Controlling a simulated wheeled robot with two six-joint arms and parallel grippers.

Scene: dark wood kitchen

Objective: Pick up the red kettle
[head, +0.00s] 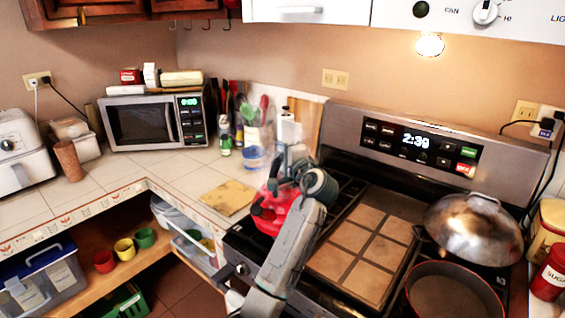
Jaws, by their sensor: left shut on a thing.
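The red kettle (268,213) is at the left side of the stove, over the left burners. My left arm reaches up from the bottom of the picture and covers the kettle's right side. My left gripper (284,172) is at the top of the kettle, shut on it near the handle. The fingertips and most of the handle are hard to make out behind the wrist. I cannot tell whether the kettle's base touches the stove. My right gripper is not in view.
A tiled griddle cover (362,243) lies mid-stove. A domed metal lid (473,228) and a red-rimmed pan (452,292) are at the right. A cutting board (228,197) lies on the counter left of the kettle. Utensils and bottles (226,135) stand behind, beside the microwave (140,122).

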